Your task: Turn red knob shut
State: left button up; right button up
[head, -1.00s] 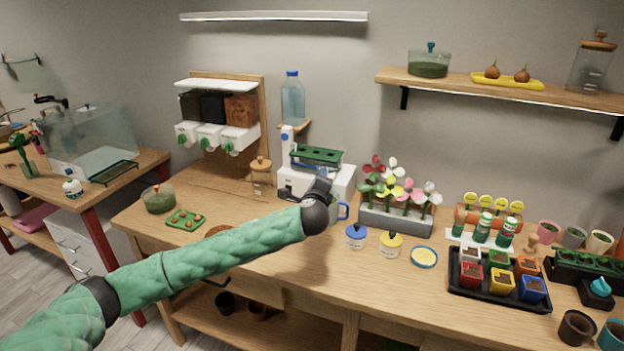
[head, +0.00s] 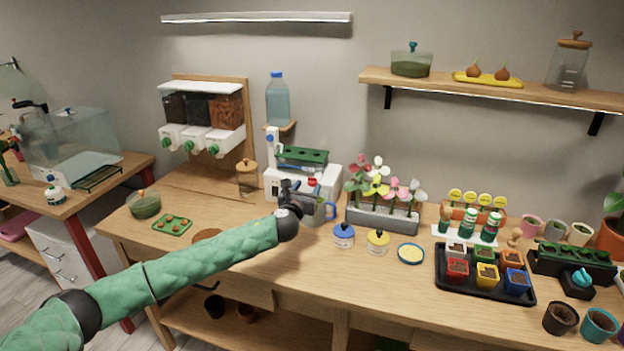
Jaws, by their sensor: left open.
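A white machine (head: 275,180) stands at the back of the bench against the wall. A small red part (head: 312,182) shows on its front, just by my gripper; it looks like the red knob, but it is too small and too covered to tell how it is turned. My left gripper (head: 308,194) is open in front of the machine, with dark fingers pointing at its front. I cannot tell whether they touch the red part. A blue-handled mug (head: 318,213) stands just beyond and below the fingers, partly hidden. My right gripper is not in view.
A green tray (head: 302,155) lies on top of the machine. A flower planter (head: 382,217) stands close to its right. A blue-lidded jar (head: 344,235) and a yellow-lidded jar (head: 378,242) stand in front. The bench's front left is fairly clear.

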aim_at(312, 180)
pick_arm(q)
jog(key=shift+p+x, duration=0.7)
jog(key=shift+x, duration=2.25)
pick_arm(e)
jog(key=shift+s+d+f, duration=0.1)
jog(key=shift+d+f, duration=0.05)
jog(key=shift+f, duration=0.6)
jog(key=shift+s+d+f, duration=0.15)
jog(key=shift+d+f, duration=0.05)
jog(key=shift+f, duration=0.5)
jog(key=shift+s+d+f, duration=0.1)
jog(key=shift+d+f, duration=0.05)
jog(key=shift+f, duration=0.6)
pick_arm(q)
jog(key=c, duration=0.9)
